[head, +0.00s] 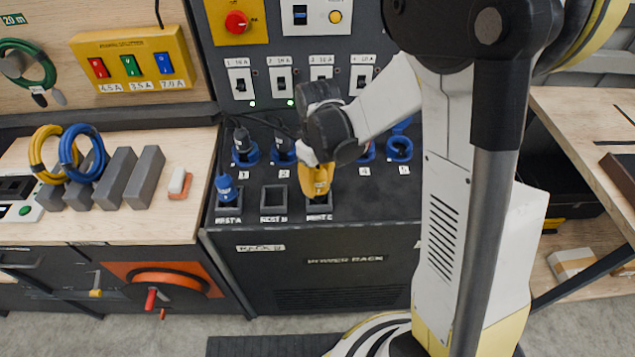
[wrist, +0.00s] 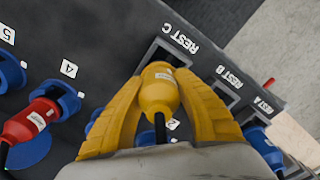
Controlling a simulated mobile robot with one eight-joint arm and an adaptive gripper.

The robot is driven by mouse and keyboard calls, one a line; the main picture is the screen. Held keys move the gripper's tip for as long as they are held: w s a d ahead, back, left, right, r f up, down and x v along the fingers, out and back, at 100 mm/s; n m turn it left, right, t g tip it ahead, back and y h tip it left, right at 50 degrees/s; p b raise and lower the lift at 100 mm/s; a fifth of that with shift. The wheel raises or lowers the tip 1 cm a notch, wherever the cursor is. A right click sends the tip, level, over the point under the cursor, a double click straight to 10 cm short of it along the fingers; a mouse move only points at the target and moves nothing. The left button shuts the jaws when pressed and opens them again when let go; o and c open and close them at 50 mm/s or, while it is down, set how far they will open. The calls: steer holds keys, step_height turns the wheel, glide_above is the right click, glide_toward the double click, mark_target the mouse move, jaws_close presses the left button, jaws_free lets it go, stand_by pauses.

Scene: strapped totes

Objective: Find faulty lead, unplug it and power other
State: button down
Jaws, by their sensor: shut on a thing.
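My gripper (head: 316,182) is at the rest C slot at the front of the power rack (head: 345,262). In the wrist view its yellow fingers (wrist: 160,100) are shut on a yellow plug (wrist: 158,90), whose nose points at rest C (wrist: 160,55). I cannot tell how deep it sits. A blue plug (head: 227,187) stands in rest A. Rest B (head: 273,200) is empty. Dark plugs sit in socket 1 (head: 245,155) and socket 2 (head: 282,150). A red plug (wrist: 30,120) is in socket 4. Socket 5 (head: 399,149) is empty. Socket 3 is hidden by my arm.
Breakers (head: 280,82) line the back panel; green lamps glow below the first two. A red knob (head: 237,22) is above. A yellow box (head: 134,60) has red, green and blue switches. Coiled leads (head: 68,158) and grey blocks (head: 142,178) lie on the left bench.

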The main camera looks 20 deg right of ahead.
steer(key=shift+f+b, duration=0.35)
steer(key=shift+f, duration=0.05)
steer(key=c, duration=1)
jaws_free()
steer(key=shift+o, duration=0.2)
steer(key=shift+r, duration=0.1)
step_height(320, 180, up, 12)
steer(key=shift+f, duration=0.1)
steer(key=shift+s+r, duration=0.25)
steer(key=shift+s, duration=0.15)
steer(key=s+m+t+b, duration=0.5)
steer(key=s+t, duration=0.2)
steer(key=s, duration=0.5)
